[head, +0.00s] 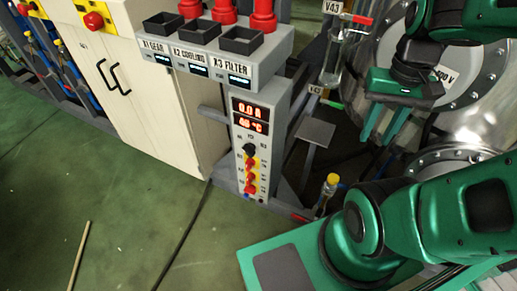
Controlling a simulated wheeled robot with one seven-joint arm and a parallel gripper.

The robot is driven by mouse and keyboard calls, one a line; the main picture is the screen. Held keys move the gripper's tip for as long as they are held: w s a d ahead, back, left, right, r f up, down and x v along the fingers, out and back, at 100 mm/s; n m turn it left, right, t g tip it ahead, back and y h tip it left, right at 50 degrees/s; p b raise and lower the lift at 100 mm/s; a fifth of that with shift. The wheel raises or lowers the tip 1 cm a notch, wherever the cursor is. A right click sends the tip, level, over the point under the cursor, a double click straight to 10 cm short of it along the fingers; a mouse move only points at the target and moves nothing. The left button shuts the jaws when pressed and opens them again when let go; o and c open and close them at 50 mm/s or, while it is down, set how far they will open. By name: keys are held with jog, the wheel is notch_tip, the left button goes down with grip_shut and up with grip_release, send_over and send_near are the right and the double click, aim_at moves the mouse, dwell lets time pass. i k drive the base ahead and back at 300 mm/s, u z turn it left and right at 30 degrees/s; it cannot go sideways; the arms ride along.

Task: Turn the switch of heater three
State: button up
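A grey control column (262,110) stands in the middle of the head view. Its narrow front panel carries a black knob (250,149) and, below it, a vertical row of red switches on yellow plates (251,176). The small labels beside them are too small to read, so I cannot tell which switch is heater three. A red display (251,115) above reads 0.0 A and about 46 °C. My green gripper (379,138) hangs to the right of the panel, well apart from it. Its two fingers point down, are spread, and hold nothing visible.
Above the display are labelled boxes with open black trays (240,40) and red buttons (263,15). A cream cabinet (130,90) stands left. A shiny metal vessel (480,90) and a glass piece (333,62) are on the right. Green floor (110,210) is open at left front.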

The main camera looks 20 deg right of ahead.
aim_at(250, 190)
jog(key=z, duration=0.5)
jog(key=k, duration=1.2)
jog(key=z, duration=0.2)
jog(key=i, duration=0.7)
jog(key=u, duration=0.4)
